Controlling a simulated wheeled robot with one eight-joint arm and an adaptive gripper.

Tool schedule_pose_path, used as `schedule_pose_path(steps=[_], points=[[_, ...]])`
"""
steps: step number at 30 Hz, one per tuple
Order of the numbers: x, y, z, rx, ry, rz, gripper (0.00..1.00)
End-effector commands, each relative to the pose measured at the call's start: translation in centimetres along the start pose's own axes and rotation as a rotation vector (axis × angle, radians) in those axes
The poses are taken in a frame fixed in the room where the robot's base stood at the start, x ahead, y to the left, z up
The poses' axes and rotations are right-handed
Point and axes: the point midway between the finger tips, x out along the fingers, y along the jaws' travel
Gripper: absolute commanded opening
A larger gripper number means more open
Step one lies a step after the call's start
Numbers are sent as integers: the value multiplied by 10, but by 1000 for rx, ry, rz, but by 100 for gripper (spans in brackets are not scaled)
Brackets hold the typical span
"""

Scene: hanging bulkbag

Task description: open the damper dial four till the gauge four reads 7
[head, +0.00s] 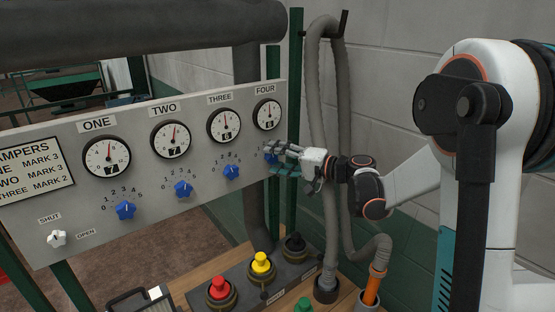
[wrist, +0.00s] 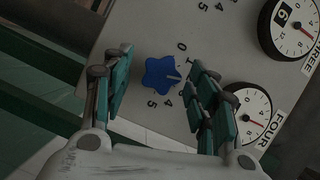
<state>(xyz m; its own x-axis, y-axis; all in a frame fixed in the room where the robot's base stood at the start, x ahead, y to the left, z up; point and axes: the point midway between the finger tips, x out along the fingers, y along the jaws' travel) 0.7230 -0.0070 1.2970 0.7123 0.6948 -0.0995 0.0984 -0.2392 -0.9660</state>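The blue star-shaped damper dial four (wrist: 160,75) sits on the grey panel between the two fingers of my gripper (wrist: 160,64), with a gap showing on each side. Its white pointer line faces right, past the 1; the marks there are hidden behind the right finger. In the head view dial four (head: 270,157) is mostly covered by my gripper (head: 279,160), at the panel's right end. Gauge four (head: 267,114) is just above it, its small window seeming to show 6. In the wrist view gauge four (wrist: 248,116) is partly hidden by the right finger.
Dials one (head: 125,210), two (head: 184,188) and three (head: 232,171) line the panel to the left, under their gauges. Grey hoses (head: 327,150) hang behind my gripper. A box with red, yellow and black knobs (head: 262,265) stands below. A green post (head: 294,80) is close by.

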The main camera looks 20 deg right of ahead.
Motion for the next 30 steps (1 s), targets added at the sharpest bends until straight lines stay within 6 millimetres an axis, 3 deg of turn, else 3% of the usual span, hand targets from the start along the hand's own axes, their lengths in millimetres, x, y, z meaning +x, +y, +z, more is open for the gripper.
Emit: schedule_pose_path(steps=[8,21,30], points=[[-7,0,0,0,1,0,53],[-89,0,-1,1,4,1,53],[-119,0,0,0,1,0,53]])
